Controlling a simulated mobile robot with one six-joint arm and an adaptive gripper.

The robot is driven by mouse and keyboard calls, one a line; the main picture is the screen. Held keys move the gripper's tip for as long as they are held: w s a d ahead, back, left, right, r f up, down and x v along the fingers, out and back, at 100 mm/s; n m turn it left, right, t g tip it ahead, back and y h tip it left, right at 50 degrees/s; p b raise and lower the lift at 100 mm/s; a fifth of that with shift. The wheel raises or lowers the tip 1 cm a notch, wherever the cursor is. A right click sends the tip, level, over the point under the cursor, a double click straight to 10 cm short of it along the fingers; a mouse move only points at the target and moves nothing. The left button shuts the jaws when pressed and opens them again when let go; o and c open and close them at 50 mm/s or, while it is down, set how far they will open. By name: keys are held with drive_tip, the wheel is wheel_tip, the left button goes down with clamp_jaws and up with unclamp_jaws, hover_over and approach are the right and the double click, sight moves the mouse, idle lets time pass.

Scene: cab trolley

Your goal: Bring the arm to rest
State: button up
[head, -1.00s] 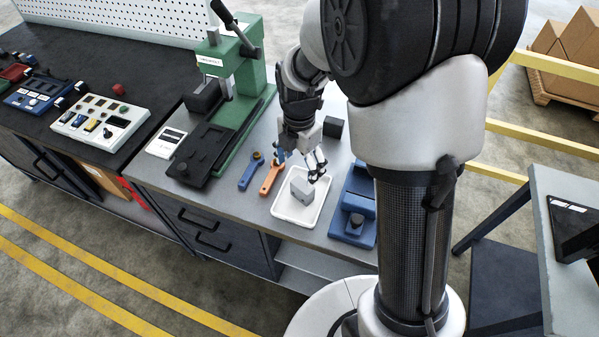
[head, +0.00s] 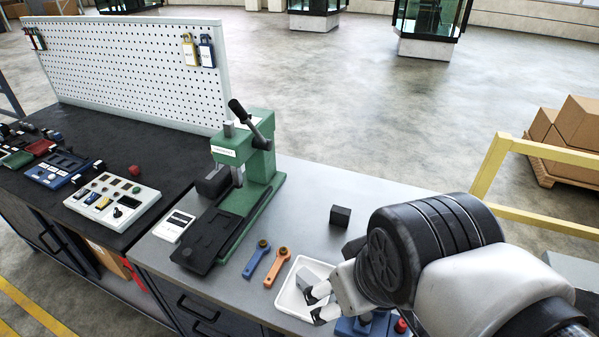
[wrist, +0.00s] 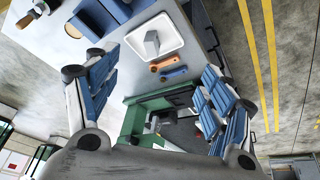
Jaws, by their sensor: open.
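My gripper (head: 322,304) is open and empty. In the head view it shows at the lower right, in front of the white tray (head: 287,303), with my arm folded close to the camera. In the wrist view my gripper (wrist: 155,85) has its blue-padded fingers spread wide, with nothing between them close by. The white tray also shows in the wrist view (wrist: 172,30), well beyond the fingers. A grey block (wrist: 152,42) lies in the tray. In the head view the gripper partly covers the tray and the block (head: 309,281).
A green press (head: 245,180) stands on the grey bench, with blue (head: 257,258) and orange (head: 277,267) wrenches beside it. A black cube (head: 340,216) sits behind the tray. A blue fixture (head: 365,326) is partly hidden by my arm. A yellow rail (head: 545,150) stands at right.

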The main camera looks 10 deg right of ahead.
drive_tip(key=shift+s+m, duration=0.55)
drive_tip(key=shift+m, duration=0.25)
drive_tip(key=shift+f+b, duration=0.65)
